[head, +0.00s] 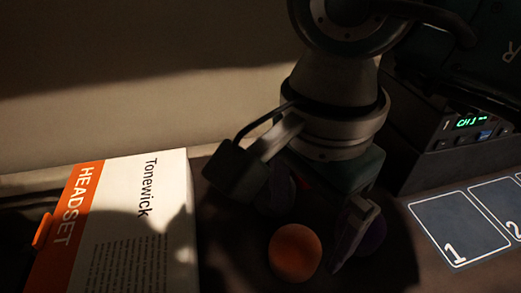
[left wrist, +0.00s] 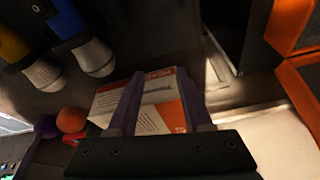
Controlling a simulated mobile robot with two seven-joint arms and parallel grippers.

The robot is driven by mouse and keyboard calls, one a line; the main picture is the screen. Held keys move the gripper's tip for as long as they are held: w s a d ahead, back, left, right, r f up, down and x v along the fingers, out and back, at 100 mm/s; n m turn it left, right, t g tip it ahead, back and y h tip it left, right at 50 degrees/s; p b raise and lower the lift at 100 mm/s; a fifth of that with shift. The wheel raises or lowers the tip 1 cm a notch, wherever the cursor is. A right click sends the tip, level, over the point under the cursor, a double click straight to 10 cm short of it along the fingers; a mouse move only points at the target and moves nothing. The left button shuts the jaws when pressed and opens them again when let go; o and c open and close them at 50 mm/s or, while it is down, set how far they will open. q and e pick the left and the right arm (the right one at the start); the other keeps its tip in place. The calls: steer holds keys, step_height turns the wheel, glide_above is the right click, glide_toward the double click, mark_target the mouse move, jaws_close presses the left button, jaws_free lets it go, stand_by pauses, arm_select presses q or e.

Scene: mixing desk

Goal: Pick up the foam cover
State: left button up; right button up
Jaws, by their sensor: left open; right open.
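A round orange foam cover (head: 295,253) sits on the dark desk in the head view. A purple one (head: 373,240) lies to its right, partly hidden behind a finger of my right gripper. My right gripper (head: 308,238) is open and points down just behind and above the orange cover. I cannot tell whether its fingers touch either cover. In the left wrist view, the orange cover (left wrist: 71,120) and the purple cover (left wrist: 46,127) show at the left. My left gripper (left wrist: 159,78) is open, with nothing seen held between its fingers.
A white and orange headset box (head: 140,225) lies left of the covers. A dark device with a green display (head: 471,122) stands at the back right, behind numbered pads (head: 455,230). Blue (left wrist: 68,22) and yellow (left wrist: 14,48) items with grey ends show in the left wrist view.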

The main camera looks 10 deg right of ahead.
mark_target(298, 239)
steer(key=f, duration=0.6)
steer(key=shift+w+a, duration=0.15)
steer(key=shift+w, duration=0.05)
steer(key=shift+c, duration=0.4)
steer(key=c, duration=1.1)
steer(key=shift+r, duration=0.2)
